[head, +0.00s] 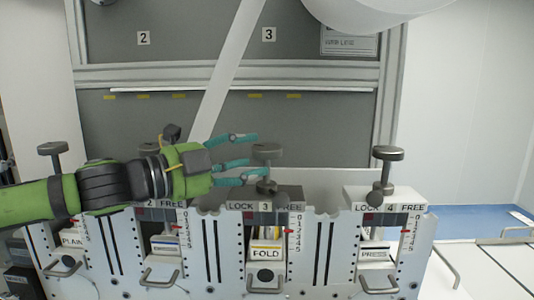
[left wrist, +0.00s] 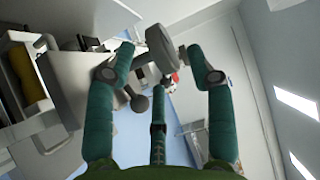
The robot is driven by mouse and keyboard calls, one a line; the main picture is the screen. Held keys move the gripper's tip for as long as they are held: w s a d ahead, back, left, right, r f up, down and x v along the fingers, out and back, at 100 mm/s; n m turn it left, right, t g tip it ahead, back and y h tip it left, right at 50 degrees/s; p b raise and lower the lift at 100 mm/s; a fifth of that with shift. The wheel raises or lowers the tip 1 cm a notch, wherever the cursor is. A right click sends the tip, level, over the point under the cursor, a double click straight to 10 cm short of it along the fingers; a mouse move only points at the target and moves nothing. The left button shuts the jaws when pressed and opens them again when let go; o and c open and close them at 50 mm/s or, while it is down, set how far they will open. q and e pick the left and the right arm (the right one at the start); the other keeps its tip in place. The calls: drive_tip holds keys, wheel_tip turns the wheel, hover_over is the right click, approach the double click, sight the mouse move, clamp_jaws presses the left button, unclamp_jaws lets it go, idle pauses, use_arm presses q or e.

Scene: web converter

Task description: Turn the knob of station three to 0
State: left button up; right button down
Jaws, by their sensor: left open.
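Station three (head: 265,250) is the unit marked LOCK 3 FREE, with a FOLD plate. Its grey disc knob (head: 267,152) stands on top, with a smaller dark round handle (head: 266,187) below it. A red pointer (head: 289,231) sits partway down its 0 to 5 scale; the exact number is too small to tell. My left gripper (head: 249,160) reaches in from the left, its three teal fingers open at the knob's left side. In the left wrist view a grey disc knob (left wrist: 160,46) shows between the spread fingertips; contact cannot be told. My right gripper is not in view.
Station four (head: 376,250) with its own knob (head: 387,153) stands to the right. Station two (head: 163,240) is partly behind my left arm, and another knob (head: 52,148) is at far left. A pale diagonal bar (head: 228,75) rises behind my gripper.

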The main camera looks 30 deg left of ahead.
sight(266, 156)
use_arm(q)
drive_tip(key=x, duration=0.3)
drive_tip(key=shift+p, duration=0.4)
drive_tip(key=shift+w+d+p, duration=0.1)
drive_tip(key=shift+w+p, duration=0.3)
drive_tip(key=shift+w, duration=0.2)
drive_tip(key=shift+w+d, duration=0.1)
drive_tip(key=shift+w, duration=0.05)
drive_tip(key=shift+w+f, duration=0.1)
drive_tip(key=shift+w, duration=0.05)
drive_tip(key=shift+c, duration=0.8)
clamp_jaws()
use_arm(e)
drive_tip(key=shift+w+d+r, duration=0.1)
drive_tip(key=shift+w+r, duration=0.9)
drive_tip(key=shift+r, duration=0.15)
